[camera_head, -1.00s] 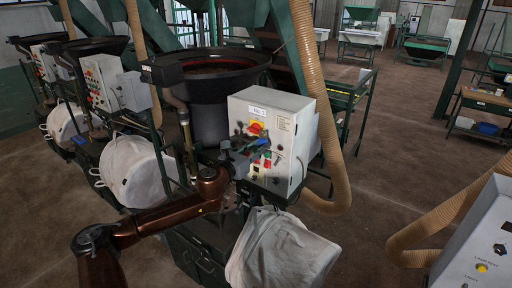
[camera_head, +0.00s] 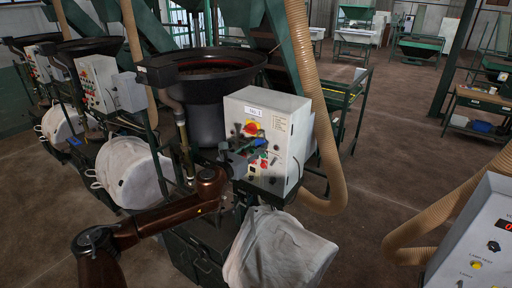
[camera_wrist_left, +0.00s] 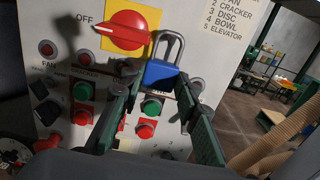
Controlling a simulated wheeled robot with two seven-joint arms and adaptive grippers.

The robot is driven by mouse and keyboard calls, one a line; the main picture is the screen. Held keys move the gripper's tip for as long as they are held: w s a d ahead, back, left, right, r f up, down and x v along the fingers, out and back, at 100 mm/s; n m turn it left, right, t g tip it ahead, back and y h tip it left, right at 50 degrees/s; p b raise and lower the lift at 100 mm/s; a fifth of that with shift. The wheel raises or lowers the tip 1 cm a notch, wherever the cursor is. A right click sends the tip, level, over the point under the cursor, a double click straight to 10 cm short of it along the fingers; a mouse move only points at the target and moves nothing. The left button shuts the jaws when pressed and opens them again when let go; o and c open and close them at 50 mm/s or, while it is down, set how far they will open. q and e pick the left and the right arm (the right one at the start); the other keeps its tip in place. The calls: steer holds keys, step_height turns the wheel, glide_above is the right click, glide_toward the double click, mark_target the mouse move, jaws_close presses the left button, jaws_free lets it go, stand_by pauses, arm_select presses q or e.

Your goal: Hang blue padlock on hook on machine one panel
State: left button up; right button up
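The blue padlock (camera_wrist_left: 162,74) is upright in the left wrist view, its grey shackle at the top, just below and right of the red rotary switch on its yellow plate. In the head view the padlock (camera_head: 258,143) is a small blue spot at the front of the white machine panel (camera_head: 285,110). My left gripper (camera_wrist_left: 162,82) is open, its green fingers on either side of the padlock with gaps to its body. It also shows in the head view (camera_head: 239,151), close to the panel. I cannot clearly make out a hook or whether the shackle is around one. My right gripper is out of view.
Red and green buttons (camera_wrist_left: 152,107) lie on the panel behind the fingers. A black bowl (camera_head: 205,68) stands behind the panel, and a white bag (camera_head: 280,250) hangs below it. A tan hose (camera_head: 318,100) runs at its right. Another control box (camera_head: 480,235) is at lower right.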

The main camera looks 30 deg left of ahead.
arm_select(q)
steer(key=o, duration=0.5)
steer(key=shift+s, duration=0.1)
steer(key=shift+s+a, duration=0.15)
steer(key=shift+s, duration=1.8)
steer(key=shift+s+a, duration=0.2)
steer(key=shift+s, duration=1.8)
steer(key=shift+s+a, duration=0.15)
steer(key=shift+s, duration=1.8)
